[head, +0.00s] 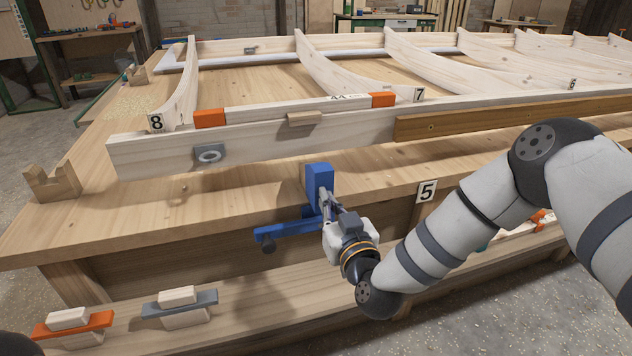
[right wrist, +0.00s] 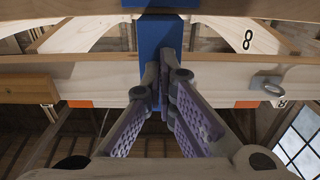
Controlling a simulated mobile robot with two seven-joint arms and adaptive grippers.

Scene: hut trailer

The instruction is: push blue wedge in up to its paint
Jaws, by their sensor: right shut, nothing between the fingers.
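A blue upright block (head: 319,181) stands at the front edge of the bench, below the long pale beam. A second blue part, a flat bar (head: 284,231), lies lower against the bench front; I cannot tell which part is the wedge, or where any paint line runs. My right gripper (head: 326,204) is shut and empty, its fingers in front of the upright block. In the right wrist view the shut fingers (right wrist: 164,88) overlap the blue block (right wrist: 160,42); contact is unclear. My left gripper is out of view.
The pale beam (head: 150,153) carries a metal eye plate (head: 210,155) and orange-ended strip (head: 270,107). A notched wooden block (head: 52,182) stands at left. Orange (head: 72,325) and grey (head: 180,303) pieces lie on the lower ledge.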

